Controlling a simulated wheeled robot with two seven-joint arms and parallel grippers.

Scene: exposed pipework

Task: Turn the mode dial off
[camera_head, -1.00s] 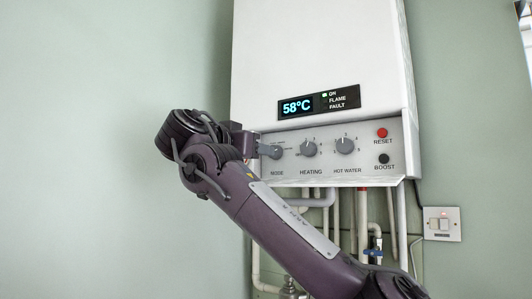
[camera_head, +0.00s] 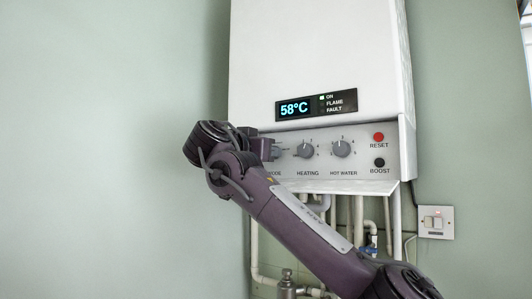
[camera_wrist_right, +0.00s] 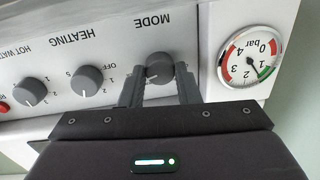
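The mode dial (camera_wrist_right: 159,68) is a round grey knob on the boiler's control panel (camera_head: 330,178). Its white mark shows at its lower edge in the right wrist view, where the panel appears upside down. My right gripper (camera_wrist_right: 163,66) has one finger on each side of the dial, with a small gap seeming to show at one side. In the head view my right gripper (camera_head: 282,151) is at the panel's left end and hides the mode dial. My left gripper is in no view.
The heating dial (camera_head: 305,149) and hot water dial (camera_head: 341,148) sit to the right, with the red reset button (camera_head: 378,137) and black boost button (camera_head: 379,162). A pressure gauge (camera_wrist_right: 249,57) is beside the mode dial. The display (camera_head: 293,108) reads 58°C and the ON light is green.

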